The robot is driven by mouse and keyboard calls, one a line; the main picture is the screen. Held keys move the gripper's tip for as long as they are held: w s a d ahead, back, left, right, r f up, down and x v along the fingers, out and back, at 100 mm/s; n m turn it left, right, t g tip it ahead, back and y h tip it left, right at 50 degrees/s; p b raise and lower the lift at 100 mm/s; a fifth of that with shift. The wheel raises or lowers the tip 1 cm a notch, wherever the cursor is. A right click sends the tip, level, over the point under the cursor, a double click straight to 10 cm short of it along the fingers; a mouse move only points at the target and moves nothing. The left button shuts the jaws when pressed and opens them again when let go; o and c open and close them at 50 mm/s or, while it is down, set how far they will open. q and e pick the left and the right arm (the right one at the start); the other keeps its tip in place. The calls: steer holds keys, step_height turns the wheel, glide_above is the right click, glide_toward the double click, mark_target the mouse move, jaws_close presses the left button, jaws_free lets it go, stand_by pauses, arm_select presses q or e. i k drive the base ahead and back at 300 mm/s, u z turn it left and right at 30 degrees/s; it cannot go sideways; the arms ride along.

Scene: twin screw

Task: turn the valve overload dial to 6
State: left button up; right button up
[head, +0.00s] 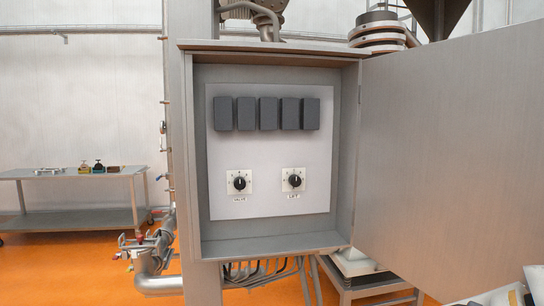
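The valve dial (240,183) is a black round knob on a white square plate, on the left of the light panel inside the open grey cabinet (278,244). The label under it reads "VALVE". A pale pointer mark shows on the knob, but the scale numbers are too small to read, so I cannot tell its setting. A second, similar dial (295,180) sits to its right, with a label that looks like "LIFT". No gripper is at either dial. I see no fingertips of my left or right gripper.
Several dark grey blocks (267,113) line the panel above the dials. The cabinet door (450,150) stands open to the right. Pipes and a valve (150,260) stand at the lower left. White and black parts at the bottom right corner may be my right arm. The cabinet front is clear.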

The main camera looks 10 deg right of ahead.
mark_target(240, 182)
steer(key=z, duration=0.45)
steer(key=i, duration=0.9)
steer(key=u, duration=0.45)
